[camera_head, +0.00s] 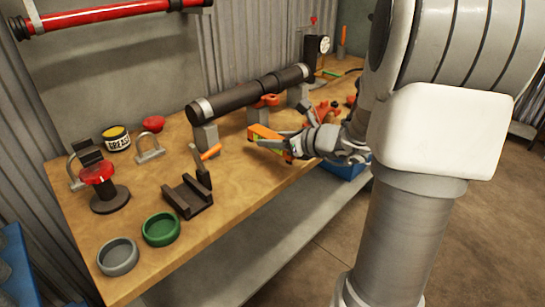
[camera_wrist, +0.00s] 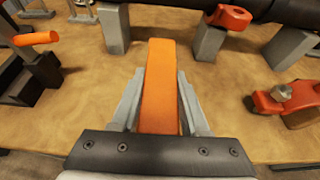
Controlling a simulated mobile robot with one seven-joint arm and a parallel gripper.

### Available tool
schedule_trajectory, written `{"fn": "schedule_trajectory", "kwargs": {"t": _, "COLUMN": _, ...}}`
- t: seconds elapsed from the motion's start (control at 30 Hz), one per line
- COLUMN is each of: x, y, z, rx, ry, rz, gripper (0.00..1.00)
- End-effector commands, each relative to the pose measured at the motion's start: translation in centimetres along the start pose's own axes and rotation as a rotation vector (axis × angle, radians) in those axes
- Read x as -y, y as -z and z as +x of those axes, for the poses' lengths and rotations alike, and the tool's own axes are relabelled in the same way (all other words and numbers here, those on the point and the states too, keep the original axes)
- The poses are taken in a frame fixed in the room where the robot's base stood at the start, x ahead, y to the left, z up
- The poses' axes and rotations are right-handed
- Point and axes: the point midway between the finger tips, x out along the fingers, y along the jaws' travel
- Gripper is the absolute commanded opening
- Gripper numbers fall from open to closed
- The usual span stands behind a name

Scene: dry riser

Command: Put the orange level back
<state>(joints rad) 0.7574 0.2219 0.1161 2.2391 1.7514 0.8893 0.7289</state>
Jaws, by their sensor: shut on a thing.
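The orange level (camera_wrist: 160,85) is a straight bar gripped lengthwise between the two grey fingers of my gripper (camera_wrist: 160,100) in the wrist view. Its far end points toward the bench's back, between two grey pipe supports. In the head view the level (camera_head: 265,132) shows its orange top and some green below, over the front part of the wooden bench (camera_head: 240,185). My gripper (camera_head: 285,146) is shut on its near end, beside the bench's front edge. I cannot tell whether the level touches the bench top.
A dark pipe (camera_head: 240,95) lies on grey supports behind the level. A red-orange clamp (camera_wrist: 285,97) is on the right. A dark cradle (camera_head: 188,196) and an orange-handled tool (camera_head: 211,152) are on the left. Green (camera_head: 161,229) and grey (camera_head: 118,257) rings lie at front left.

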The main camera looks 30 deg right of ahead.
Motion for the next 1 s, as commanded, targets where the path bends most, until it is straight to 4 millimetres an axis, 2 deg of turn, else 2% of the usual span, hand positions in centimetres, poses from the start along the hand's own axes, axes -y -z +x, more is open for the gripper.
{"fn": "schedule_trajectory", "kwargs": {"t": 0.3, "x": -0.1, "y": 3.7, "z": 1.6, "rx": -0.001, "ry": 0.000, "rz": 0.001, "gripper": 0.00}}
{"fn": "schedule_trajectory", "kwargs": {"t": 0.7, "x": 0.0, "y": 4.1, "z": 1.7, "rx": 0.000, "ry": 0.000, "rz": -0.001, "gripper": 0.00}}
{"fn": "schedule_trajectory", "kwargs": {"t": 0.73, "x": 0.0, "y": 4.0, "z": 1.7, "rx": 0.000, "ry": 0.000, "rz": -0.001, "gripper": 0.50}}
{"fn": "schedule_trajectory", "kwargs": {"t": 0.87, "x": -0.1, "y": 3.9, "z": 1.6, "rx": 0.000, "ry": 0.000, "rz": 0.000, "gripper": 0.73}}
{"fn": "schedule_trajectory", "kwargs": {"t": 1.0, "x": 0.0, "y": 4.0, "z": 1.6, "rx": 0.000, "ry": 0.000, "rz": 0.000, "gripper": 0.75}}
